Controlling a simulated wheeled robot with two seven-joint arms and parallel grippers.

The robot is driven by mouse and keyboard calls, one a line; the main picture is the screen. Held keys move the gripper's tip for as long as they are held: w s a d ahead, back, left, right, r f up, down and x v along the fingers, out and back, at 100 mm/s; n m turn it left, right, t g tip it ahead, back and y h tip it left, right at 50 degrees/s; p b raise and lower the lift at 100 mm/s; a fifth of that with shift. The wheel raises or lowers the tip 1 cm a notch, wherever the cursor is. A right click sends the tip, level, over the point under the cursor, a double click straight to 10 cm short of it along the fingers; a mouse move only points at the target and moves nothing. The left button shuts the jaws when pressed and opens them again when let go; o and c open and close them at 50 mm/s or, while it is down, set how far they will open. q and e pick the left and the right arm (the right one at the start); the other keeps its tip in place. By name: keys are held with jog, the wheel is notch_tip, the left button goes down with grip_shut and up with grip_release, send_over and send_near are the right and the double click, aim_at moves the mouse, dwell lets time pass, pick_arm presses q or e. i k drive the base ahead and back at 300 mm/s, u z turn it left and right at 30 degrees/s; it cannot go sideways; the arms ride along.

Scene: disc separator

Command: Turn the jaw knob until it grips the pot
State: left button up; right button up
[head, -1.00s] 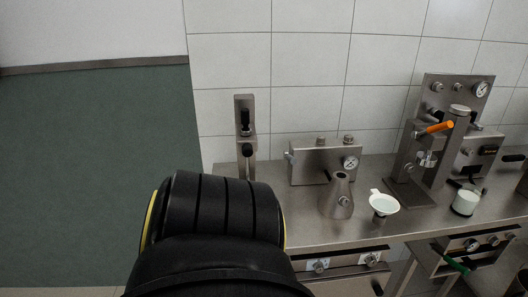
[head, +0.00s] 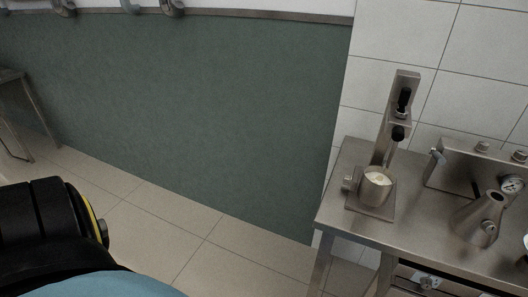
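A metal pot (head: 374,191) with pale, creamy contents stands upright on the base plate of a tall metal stand (head: 390,145) at the left end of the steel bench. A small metal knob (head: 347,184), which looks like the jaw knob, sits at the left side of the pot. I cannot tell whether a jaw touches the pot. Black knobs or handles (head: 403,101) show higher on the stand. Neither of my grippers is in view. A black part of my own arm fills the lower left, well apart from the stand.
The steel bench (head: 340,220) has a free front left corner. A metal box with a gauge (head: 511,184) and a conical metal vessel (head: 478,222) stand right of the pot. Open tiled floor (head: 190,235) lies left of the bench. Another table (head: 12,76) is at far left.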

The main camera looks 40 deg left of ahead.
aim_at(348, 179)
jog(key=u, duration=0.65)
jog(key=i, duration=1)
